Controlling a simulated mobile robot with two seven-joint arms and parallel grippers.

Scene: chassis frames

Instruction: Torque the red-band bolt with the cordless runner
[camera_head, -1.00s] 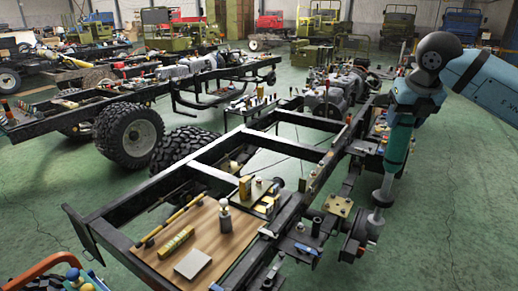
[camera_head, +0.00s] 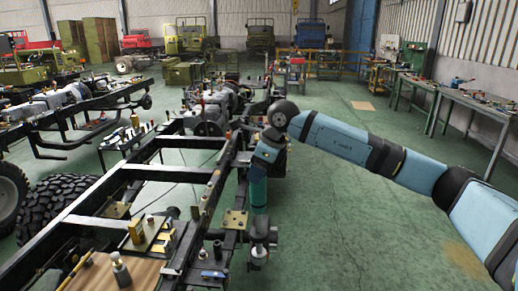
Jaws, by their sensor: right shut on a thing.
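My right arm comes in from the right, and its teal forearm hangs down beside the right rail of the black chassis frame (camera_head: 205,205). My right gripper (camera_head: 262,232) is at the lower end, just outside that rail, shut on a dark tool (camera_head: 259,252) that looks like the cordless runner. The tool is small and partly hidden by the gripper, so I cannot tell whether it touches a bolt. A tan plate (camera_head: 235,219) is on the rail just left of the gripper. I cannot make out a red-band bolt. My left gripper is not in view.
A wooden board (camera_head: 95,277) with a small bottle-like object (camera_head: 121,270) lies on the frame at lower left. Workbenches (camera_head: 470,98) line the right wall. A large tyre (camera_head: 57,205) stands at left. The green floor right of the frame is clear.

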